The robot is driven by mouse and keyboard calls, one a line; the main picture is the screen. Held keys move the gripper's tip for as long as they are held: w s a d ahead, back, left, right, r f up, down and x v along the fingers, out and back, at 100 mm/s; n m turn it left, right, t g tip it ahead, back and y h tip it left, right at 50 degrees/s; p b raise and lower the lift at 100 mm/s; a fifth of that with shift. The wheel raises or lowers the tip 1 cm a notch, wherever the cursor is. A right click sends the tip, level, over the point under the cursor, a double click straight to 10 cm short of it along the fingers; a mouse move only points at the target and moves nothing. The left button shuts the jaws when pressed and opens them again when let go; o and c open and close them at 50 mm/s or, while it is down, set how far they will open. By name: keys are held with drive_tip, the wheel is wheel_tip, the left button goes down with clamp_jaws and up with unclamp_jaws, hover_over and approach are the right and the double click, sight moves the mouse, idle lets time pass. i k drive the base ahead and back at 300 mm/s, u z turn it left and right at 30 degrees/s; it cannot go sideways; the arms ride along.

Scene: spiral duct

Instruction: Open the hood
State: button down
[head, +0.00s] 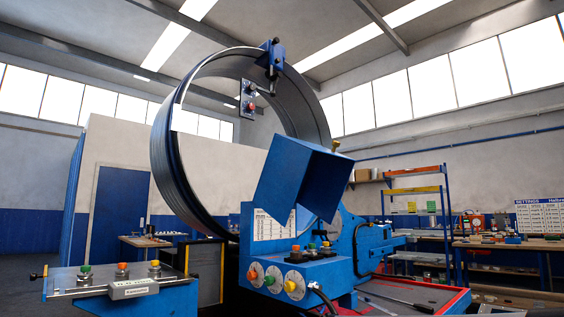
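The hood seems to be the blue angular cover (301,177) on the spiral duct machine (340,265), in the middle of the head view. It is tilted, with its lower corner pointing down over the front panel. I cannot tell its hinge or how far it is open. A large grey metal ring of duct (172,165) stands upright behind it to the left. A blue control panel with colored buttons (271,279) sits below the hood. My gripper is not in view, and nothing is seen touching the hood.
A blue side table with knobs (77,286) juts out at the lower left. A red-edged tray (455,302) is at the lower right. A shelf rack (418,188) and a workbench (530,244) stand at the back right. Floor at the far left looks clear.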

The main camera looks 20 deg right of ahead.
sight(315, 177)
drive_tip(key=u, duration=0.1)
drive_tip(key=k, duration=1.3)
drive_tip(key=z, duration=0.35)
drive_tip(key=i, duration=1)
